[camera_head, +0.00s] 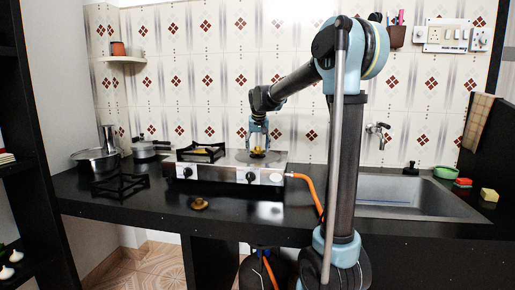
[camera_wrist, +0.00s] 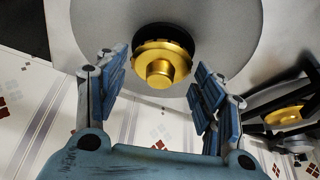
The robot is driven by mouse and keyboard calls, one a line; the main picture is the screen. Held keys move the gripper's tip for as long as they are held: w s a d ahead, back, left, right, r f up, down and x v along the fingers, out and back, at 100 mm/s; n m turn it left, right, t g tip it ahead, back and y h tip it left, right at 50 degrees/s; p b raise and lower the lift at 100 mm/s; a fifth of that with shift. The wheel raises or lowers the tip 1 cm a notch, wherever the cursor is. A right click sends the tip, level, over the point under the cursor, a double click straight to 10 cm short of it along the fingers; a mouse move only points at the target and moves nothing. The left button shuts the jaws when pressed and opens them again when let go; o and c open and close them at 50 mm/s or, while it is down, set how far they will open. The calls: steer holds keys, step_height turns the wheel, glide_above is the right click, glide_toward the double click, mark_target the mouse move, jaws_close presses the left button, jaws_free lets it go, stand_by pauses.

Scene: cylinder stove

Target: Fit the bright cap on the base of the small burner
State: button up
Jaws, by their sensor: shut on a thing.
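The bright gold cap (camera_wrist: 161,62) with its round stub is between the finger pads of my gripper (camera_wrist: 162,75) in the wrist view. A dark ring, the burner base (camera_wrist: 150,32), shows right behind the cap, slightly off to one side, on a round grey plate (camera_wrist: 220,20). I cannot tell whether the cap is seated or just above the base. In the head view my gripper (camera_head: 257,147) points down over the right burner of the steel stove (camera_head: 228,171), with the cap (camera_head: 258,153) small beneath it.
The left burner (camera_head: 203,151) has a gold cap under a black pan support. A dull gold round piece (camera_head: 200,204) lies on the black counter in front. A loose pan support (camera_head: 120,186) and pots (camera_head: 97,160) stand left. An orange hose (camera_head: 308,183) leaves the stove's right side.

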steer(key=shift+f, duration=0.7)
steer(key=o, duration=1.5)
steer(key=v, duration=1.1)
steer(key=shift+r, duration=0.35)
steer(key=shift+s, duration=0.2)
